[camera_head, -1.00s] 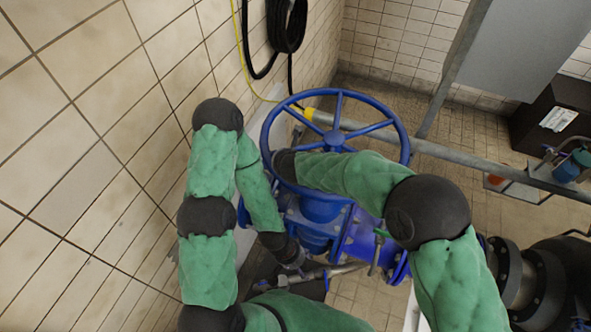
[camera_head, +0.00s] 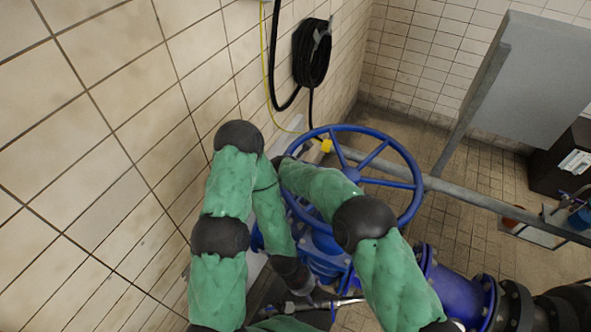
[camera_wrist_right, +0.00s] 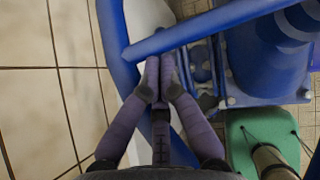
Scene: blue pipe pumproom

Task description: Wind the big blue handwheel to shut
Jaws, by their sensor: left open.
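The big blue handwheel (camera_head: 418,178) sits on top of the blue valve (camera_head: 322,262) in the middle of the head view. My right arm reaches across it from the lower right, and its wrist is at the wheel's upper-left rim, with the fingers hidden there. In the right wrist view, my right gripper (camera_wrist_right: 160,72) has its fingertips close together at a spoke (camera_wrist_right: 200,30), beside where it joins the rim (camera_wrist_right: 116,50). I see nothing clamped between them. My left gripper (camera_head: 303,300) is open, low beside the valve body and below the wheel, partly hidden.
A tiled wall stands close on the left, with a coiled black hose (camera_head: 312,54) on it. A grey rail (camera_head: 500,208) runs behind the wheel to the right. Dark flanged piping (camera_head: 515,300) continues lower right. Tiled floor is open beyond the rail.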

